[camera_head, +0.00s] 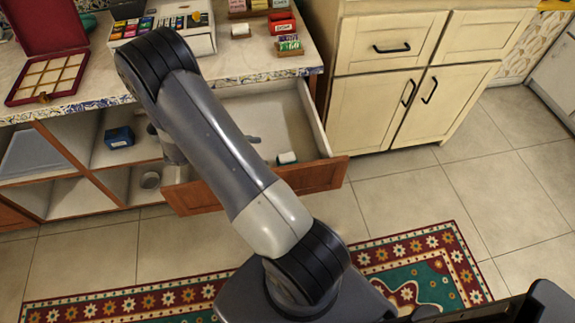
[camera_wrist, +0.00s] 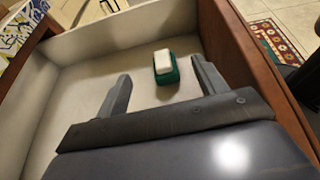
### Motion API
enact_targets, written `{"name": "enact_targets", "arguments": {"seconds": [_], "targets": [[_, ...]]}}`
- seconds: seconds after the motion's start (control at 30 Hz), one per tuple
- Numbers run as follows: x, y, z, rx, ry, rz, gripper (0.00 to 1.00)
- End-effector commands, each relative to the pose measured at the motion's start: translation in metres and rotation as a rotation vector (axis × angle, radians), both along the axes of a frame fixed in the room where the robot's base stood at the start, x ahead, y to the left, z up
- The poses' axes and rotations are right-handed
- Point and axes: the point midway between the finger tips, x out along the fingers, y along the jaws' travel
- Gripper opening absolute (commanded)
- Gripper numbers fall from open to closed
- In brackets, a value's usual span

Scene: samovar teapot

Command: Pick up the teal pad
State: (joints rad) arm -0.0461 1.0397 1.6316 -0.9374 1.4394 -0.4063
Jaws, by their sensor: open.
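The teal pad, a small block with a green-teal body and a white top (camera_wrist: 164,63), lies on the white floor of the open drawer in the wrist view. In the head view it shows small in the drawer (camera_head: 287,158), just right of my arm. My gripper (camera_wrist: 161,72) is open and empty, with its two fingers apart over the drawer. In the wrist picture the pad appears between and slightly beyond the fingertips, closer to the right finger. The gap in height is hard to judge. In the head view my arm mostly hides the gripper.
The open drawer (camera_head: 318,178) has a brown wooden front and pale side walls around the gripper. The counter (camera_head: 245,62) above holds a red compartment box (camera_head: 48,45) and several small boxes. A dark blue box (camera_head: 119,137) sits on a shelf at left. Tiled floor is clear at right.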

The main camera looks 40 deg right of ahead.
Motion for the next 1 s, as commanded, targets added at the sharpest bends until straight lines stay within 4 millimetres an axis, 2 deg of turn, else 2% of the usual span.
{"name": "enact_targets", "arguments": {"seconds": [0.03,0.1,0.27,0.37,0.6,0.87,1.0], "targets": [[0.0,0.0,-0.015,0.0,0.0,0.0,0.67],[0.0,0.0,-0.028,0.0,0.0,0.0,0.67],[0.0,0.0,-0.049,0.0,0.0,0.0,0.67],[-0.002,-0.005,-0.054,-0.001,0.001,-0.002,0.67],[-0.019,-0.035,-0.066,0.0,0.002,-0.004,0.67],[-0.027,-0.054,-0.072,0.0,0.001,-0.002,0.67],[-0.036,-0.073,-0.078,0.001,0.003,-0.005,0.67]]}}
